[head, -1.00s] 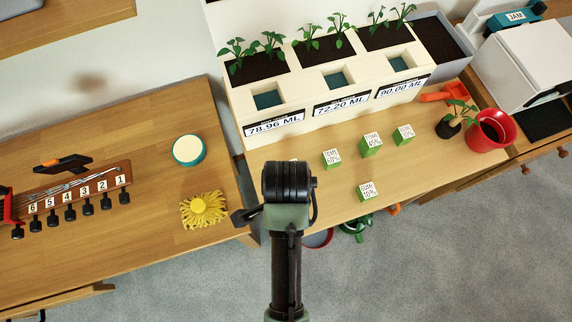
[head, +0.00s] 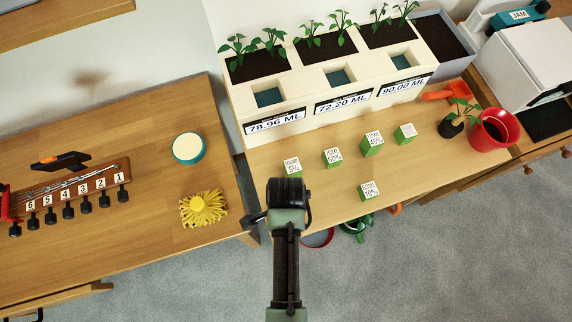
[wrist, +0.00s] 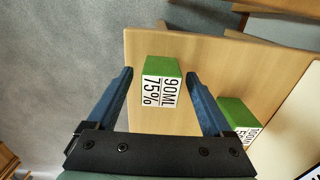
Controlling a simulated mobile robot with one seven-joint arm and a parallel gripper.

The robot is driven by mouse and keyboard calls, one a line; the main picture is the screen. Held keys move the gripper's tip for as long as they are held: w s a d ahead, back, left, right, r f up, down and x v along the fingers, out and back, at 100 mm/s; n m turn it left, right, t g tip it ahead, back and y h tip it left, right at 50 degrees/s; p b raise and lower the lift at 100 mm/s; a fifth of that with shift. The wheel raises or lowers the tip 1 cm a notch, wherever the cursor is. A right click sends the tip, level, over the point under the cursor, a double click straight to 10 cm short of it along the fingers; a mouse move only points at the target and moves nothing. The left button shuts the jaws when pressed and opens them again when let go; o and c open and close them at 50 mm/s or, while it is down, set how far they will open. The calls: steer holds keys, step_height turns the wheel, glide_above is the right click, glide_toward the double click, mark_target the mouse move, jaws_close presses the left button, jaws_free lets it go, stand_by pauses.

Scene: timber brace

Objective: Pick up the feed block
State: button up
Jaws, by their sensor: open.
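The feed blocks are small green cubes with white labels on the right-hand table. My gripper (wrist: 160,73) is open, with a blue finger on each side and no visible contact. A second block (wrist: 238,114) is outside the right finger. In the head view, one block (head: 369,191) stands nearest the front edge; behind it are others (head: 292,167), (head: 332,158), (head: 372,144), (head: 405,133). My fingers are hidden there behind my wrist.
A cream planter (head: 330,118) with volume labels stands behind the blocks. A red pot (head: 492,130), a small plant (head: 452,126) and an orange tool (head: 446,91) are to the right. The left table (head: 130,225) holds a yellow brush-like object (head: 203,208) and a round tub (head: 188,148).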

jaws_close()
stand_by(0.3)
